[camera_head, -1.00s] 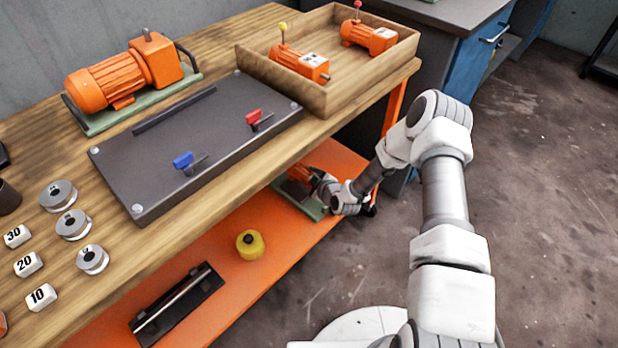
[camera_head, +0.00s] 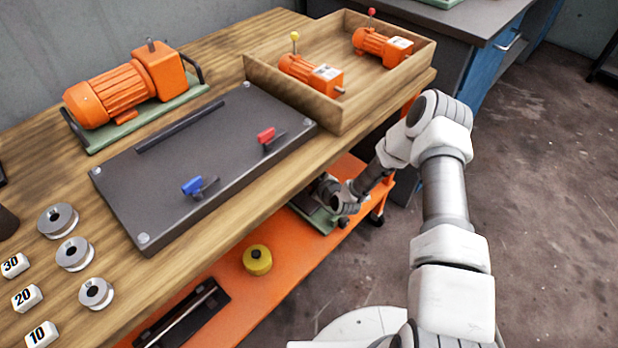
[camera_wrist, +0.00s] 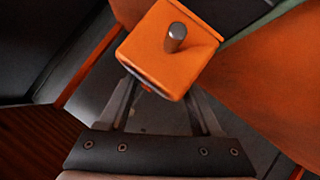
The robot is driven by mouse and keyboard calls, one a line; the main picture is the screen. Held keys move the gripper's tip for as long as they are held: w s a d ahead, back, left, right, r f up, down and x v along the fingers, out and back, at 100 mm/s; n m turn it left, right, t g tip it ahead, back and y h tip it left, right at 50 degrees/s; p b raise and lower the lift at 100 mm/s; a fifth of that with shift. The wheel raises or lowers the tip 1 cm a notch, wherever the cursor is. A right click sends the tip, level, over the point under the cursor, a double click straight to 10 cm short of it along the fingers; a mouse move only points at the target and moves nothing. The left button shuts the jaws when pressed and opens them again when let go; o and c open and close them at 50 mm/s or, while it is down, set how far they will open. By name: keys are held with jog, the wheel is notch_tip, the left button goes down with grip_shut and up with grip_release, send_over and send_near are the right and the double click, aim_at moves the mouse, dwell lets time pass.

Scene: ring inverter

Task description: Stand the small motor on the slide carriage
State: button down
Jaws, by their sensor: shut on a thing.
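In the wrist view, the small orange motor (camera_wrist: 155,65) shows its box-shaped end, with a short grey shaft facing the camera. My gripper (camera_wrist: 162,95) is shut on this motor, one finger on each side. In the head view, my wrist (camera_head: 345,197) reaches in under the bench's front edge, over the lower shelf; the motor and fingertips are hidden there. A green plate (camera_head: 318,217) lies on the shelf under my wrist, partly covered. I cannot tell for sure which part is the slide carriage, or whether the motor touches anything beneath it.
The orange lower shelf (camera_head: 285,240) holds a yellow knob-like piece (camera_head: 257,260) and a black tray with a rod (camera_head: 183,315). The bench edge overhangs the shelf. Above are a dark plate (camera_head: 150,175), a large orange motor (camera_head: 125,90) and a wooden tray (camera_head: 340,110) with two orange motors.

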jog(key=shift+w+r, duration=0.1)
jog(key=shift+r, duration=0.05)
jog(key=shift+f+b, duration=1.1)
jog(key=shift+b, duration=0.1)
jog(key=shift+f, duration=2.2)
